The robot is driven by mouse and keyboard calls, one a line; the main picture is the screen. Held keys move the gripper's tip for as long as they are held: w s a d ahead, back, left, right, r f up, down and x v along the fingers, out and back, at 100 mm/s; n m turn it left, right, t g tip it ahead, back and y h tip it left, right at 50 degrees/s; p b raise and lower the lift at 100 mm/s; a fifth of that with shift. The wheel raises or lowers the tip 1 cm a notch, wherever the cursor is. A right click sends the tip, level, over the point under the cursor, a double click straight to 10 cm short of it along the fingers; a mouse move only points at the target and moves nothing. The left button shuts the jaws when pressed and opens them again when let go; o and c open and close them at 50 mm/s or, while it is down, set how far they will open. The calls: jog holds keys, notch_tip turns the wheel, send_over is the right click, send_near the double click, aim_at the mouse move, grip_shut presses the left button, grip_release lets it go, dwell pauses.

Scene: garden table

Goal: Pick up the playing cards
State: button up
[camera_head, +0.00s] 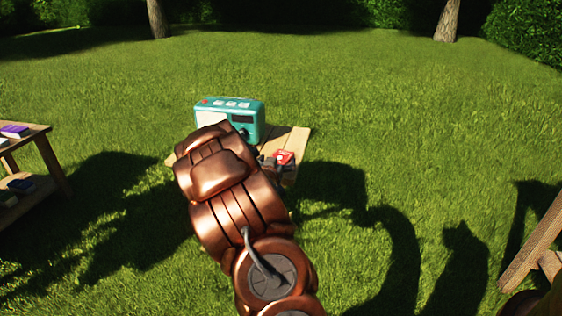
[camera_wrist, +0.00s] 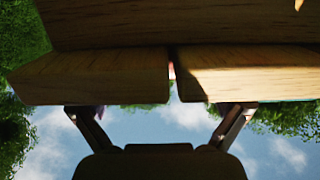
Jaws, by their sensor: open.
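A small red and white box (camera_head: 284,157), which looks like the playing cards, lies on the low wooden table (camera_head: 298,140), just right of my copper arm. In the head view my arm covers much of the table, and I cannot make out the fingers clearly. In the wrist view my gripper (camera_wrist: 160,108) is open, its two fingers wide apart with no object seen between them. The cards cannot be made out there; only a thin reddish sliver shows in the gap between boards.
A teal radio (camera_head: 249,110) stands on the table behind my arm. A wooden shelf table (camera_head: 50,152) with books (camera_head: 15,131) is at the left. A wooden frame (camera_head: 535,245) stands at the right edge. Open grass surrounds the table.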

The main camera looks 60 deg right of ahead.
aim_at(281, 157)
jog(key=shift+b+x, duration=0.7)
jog(key=shift+x, duration=1.25)
jog(key=shift+s, duration=0.1)
jog(key=c, duration=1.3)
